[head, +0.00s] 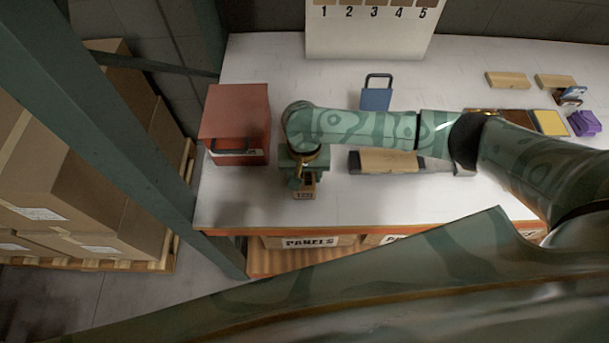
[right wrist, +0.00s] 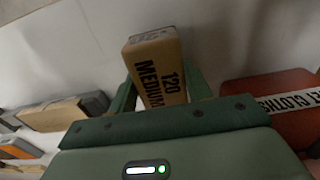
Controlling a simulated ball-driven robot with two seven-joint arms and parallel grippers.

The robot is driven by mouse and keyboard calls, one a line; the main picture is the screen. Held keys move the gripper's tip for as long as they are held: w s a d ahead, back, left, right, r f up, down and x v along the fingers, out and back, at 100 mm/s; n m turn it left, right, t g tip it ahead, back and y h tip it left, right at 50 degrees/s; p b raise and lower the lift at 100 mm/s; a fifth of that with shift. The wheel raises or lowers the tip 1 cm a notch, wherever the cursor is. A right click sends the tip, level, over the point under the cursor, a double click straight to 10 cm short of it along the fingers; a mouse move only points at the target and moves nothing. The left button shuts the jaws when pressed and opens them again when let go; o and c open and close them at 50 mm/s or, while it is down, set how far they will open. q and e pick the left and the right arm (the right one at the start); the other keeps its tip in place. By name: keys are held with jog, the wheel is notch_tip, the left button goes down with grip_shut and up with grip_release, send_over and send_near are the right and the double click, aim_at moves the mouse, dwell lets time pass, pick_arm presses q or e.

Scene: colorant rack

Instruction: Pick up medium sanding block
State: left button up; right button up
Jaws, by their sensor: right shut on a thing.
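The medium sanding block (head: 304,194) is a small tan block with a grey face. In the right wrist view the block (right wrist: 157,70) shows the print "120 MEDIUM". My right gripper (head: 304,180) is shut on it, with one green finger on each side. The block is over the front left part of the white table, to the right of the red box. I cannot tell for sure whether it is clear of the tabletop. My left gripper is not in view.
The red box (head: 235,115), marked "CLOTHS" in the wrist view, stands at the table's left end. A blue handled item (head: 376,98) and a tan-and-grey long block (head: 388,161) lie near my right arm. Wood pieces (head: 507,80) and a purple item (head: 583,123) lie far right.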

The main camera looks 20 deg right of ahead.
jog(key=s+a+r+p, duration=0.6)
jog(key=s+r, duration=0.4)
jog(key=s, duration=0.2)
jog(key=shift+s+r, duration=0.3)
jog(key=shift+r, duration=0.05)
jog(key=shift+a, duration=0.1)
